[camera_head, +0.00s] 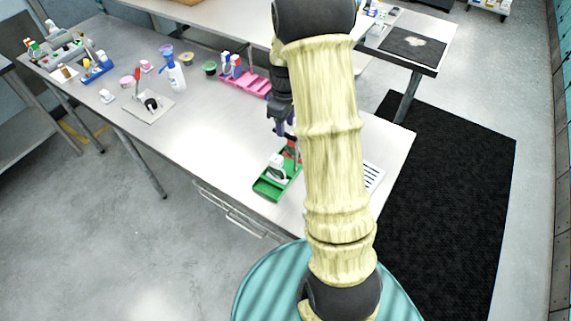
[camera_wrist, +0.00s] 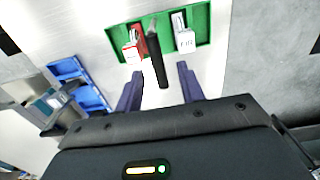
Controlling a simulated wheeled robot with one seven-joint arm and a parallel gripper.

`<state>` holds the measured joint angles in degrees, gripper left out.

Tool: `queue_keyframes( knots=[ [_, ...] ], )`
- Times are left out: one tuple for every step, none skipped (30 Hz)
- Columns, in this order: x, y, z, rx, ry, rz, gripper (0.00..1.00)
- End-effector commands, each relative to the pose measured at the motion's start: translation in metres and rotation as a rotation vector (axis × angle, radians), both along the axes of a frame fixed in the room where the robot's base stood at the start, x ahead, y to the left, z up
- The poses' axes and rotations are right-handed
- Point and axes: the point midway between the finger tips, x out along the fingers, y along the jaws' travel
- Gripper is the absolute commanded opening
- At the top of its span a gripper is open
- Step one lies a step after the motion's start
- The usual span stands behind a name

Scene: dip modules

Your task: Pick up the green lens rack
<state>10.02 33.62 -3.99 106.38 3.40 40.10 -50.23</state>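The green lens rack (camera_head: 268,190) lies on the near end of the metal table in the head view, partly covered by my arm. In the wrist view, the green rack (camera_wrist: 205,36) is at the top, beyond my fingertips. It holds a red-and-white box (camera_wrist: 134,45), a white box (camera_wrist: 184,38) and a tool with a black handle (camera_wrist: 157,60). My gripper (camera_wrist: 159,72) is open, its two dark fingers spread apart. The black handle appears between them, but I cannot tell whether it is at their depth. In the head view my gripper (camera_head: 287,128) is largely hidden behind my arm.
A pink rack (camera_head: 246,84) with bottles stands farther back. A blue spray bottle (camera_head: 176,77), a small board (camera_head: 149,107) and a blue rack (camera_head: 99,72) are to the left. A white slotted item (camera_head: 373,177) lies right of my arm. Bare table lies left of the green rack.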

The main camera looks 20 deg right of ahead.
Motion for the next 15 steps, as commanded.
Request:
queue_keyframes(
  knots=[
    [0.0,0.0,0.0,0.0,0.0,0.0,0.39],
    [0.0,0.0,0.0,0.0,0.0,0.0,0.39],
    [0.0,0.0,-0.001,0.0,0.001,-0.001,0.39],
    [0.0,-0.001,-0.002,0.0,0.001,-0.001,0.39],
    [0.0,-0.001,-0.003,0.0,0.001,-0.001,0.39],
    [0.001,0.0,-0.006,0.001,0.003,0.0,0.39],
    [0.001,0.0,-0.008,0.001,0.004,0.0,0.39],
    [0.001,0.0,-0.011,0.001,0.004,0.0,0.39],
    [0.002,0.0,-0.015,0.002,0.005,0.0,0.39],
    [0.002,0.0,-0.019,0.002,0.005,0.001,0.39],
    [0.003,0.0,-0.022,0.001,0.006,0.001,0.39],
    [0.004,0.0,-0.027,0.0,0.005,0.001,0.39],
    [0.004,0.0,-0.032,0.001,0.006,0.001,0.39],
    [0.004,0.001,-0.036,0.001,0.006,0.002,0.39],
    [0.004,0.001,-0.041,0.001,0.004,0.002,0.39]
  ],
)
